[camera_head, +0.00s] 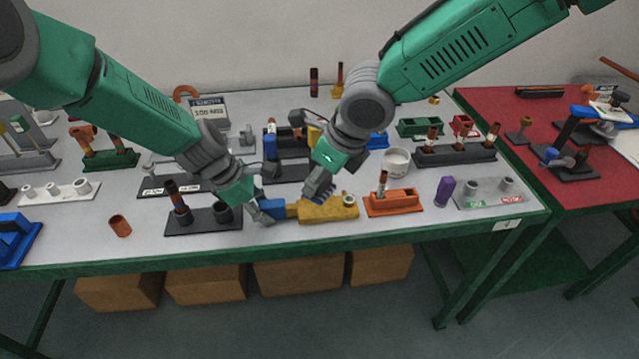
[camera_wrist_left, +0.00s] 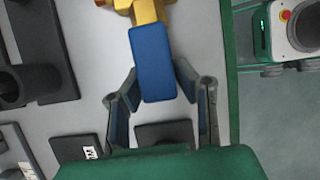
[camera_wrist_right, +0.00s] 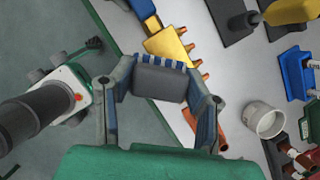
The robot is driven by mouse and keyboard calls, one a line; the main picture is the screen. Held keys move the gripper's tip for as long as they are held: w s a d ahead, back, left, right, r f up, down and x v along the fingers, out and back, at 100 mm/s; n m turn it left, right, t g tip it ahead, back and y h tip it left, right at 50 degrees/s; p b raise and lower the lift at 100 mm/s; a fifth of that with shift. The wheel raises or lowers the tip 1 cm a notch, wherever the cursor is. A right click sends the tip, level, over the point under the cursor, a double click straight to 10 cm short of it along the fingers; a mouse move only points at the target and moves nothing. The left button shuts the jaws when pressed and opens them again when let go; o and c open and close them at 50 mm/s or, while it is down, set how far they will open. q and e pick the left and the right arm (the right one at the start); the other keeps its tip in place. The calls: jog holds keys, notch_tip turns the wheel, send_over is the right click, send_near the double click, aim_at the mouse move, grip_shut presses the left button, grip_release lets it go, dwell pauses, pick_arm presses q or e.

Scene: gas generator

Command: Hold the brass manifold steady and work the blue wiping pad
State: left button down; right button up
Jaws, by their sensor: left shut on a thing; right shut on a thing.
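The brass manifold (camera_head: 328,210) lies near the front of the grey table, with a blue block-like end (camera_head: 276,209) at its left. It also shows in the right wrist view (camera_wrist_right: 168,46). My left gripper (camera_head: 264,208) is shut on the blue end, which shows between its fingers in the left wrist view (camera_wrist_left: 152,62). My right gripper (camera_head: 318,190) is shut on the wiping pad, a dark grey block with blue strips along one edge (camera_wrist_right: 160,80). The pad is over or against the manifold; contact is hard to tell.
An orange holder (camera_head: 394,203) stands just right of the manifold, and a black holder (camera_head: 203,222) stands left of my left gripper. A white cup (camera_head: 396,161) is behind. A purple piece (camera_head: 445,190) stands farther right. The table's front edge is close.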

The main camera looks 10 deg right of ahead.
dwell(0.4)
pick_arm(q)
jog(key=c, duration=1.2)
grip_release()
jog(key=v, duration=1.2)
jog(key=shift+f, duration=0.1)
